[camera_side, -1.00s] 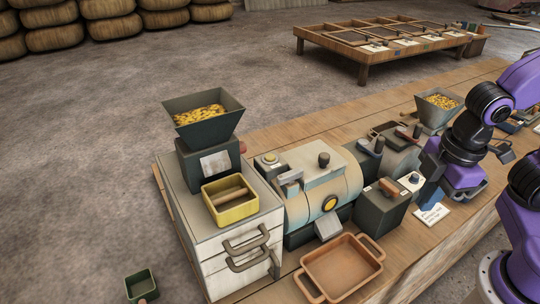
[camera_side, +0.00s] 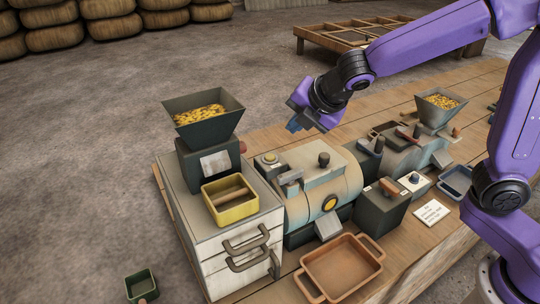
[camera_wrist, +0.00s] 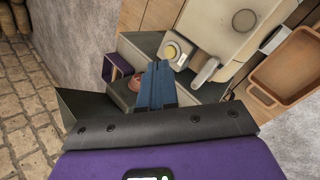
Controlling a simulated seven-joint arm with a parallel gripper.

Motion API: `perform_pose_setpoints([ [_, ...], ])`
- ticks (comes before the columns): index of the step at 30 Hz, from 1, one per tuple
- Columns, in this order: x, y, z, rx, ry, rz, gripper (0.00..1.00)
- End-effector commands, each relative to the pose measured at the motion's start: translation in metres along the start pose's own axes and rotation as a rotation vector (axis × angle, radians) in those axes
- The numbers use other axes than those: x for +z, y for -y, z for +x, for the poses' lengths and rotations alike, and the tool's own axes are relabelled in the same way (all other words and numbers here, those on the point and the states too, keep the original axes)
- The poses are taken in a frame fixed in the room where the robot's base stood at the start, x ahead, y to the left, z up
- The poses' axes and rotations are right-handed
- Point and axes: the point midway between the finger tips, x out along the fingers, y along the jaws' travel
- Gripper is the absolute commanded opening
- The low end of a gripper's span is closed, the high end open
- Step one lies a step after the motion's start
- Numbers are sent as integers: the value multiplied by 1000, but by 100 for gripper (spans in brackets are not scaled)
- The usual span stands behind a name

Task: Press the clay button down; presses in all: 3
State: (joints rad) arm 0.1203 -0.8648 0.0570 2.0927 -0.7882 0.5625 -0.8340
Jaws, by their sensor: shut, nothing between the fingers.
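A clay-coloured rounded knob (camera_side: 242,147), which looks like the clay button, sticks out at the right of the dark hopper's base. In the wrist view a round clay-coloured piece (camera_wrist: 135,83) shows just left of my fingers, partly hidden. I cannot tell whether it is pressed in. My gripper (camera_side: 293,127) has blue fingers and is shut and empty, in the air above and behind the small yellow-button box, to the right of the hopper. In the wrist view my gripper (camera_wrist: 158,66) points down between the clay piece and the yellow button.
A yellow button (camera_side: 269,158) sits on a small box beside the beige drum machine (camera_side: 325,180). The hopper (camera_side: 205,115) holds yellow bits and stands on a white drawer cabinet (camera_side: 205,245) with a yellow tray (camera_side: 230,210). A clay tray (camera_side: 340,268) lies in front.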

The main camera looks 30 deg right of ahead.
Motion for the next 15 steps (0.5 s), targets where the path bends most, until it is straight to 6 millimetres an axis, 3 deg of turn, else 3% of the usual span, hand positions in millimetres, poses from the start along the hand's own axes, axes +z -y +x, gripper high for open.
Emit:
perform_pose_setpoints([
  [6,6,-37,17,66,47,-189,0],
  [15,9,-55,24,97,73,-289,0],
])
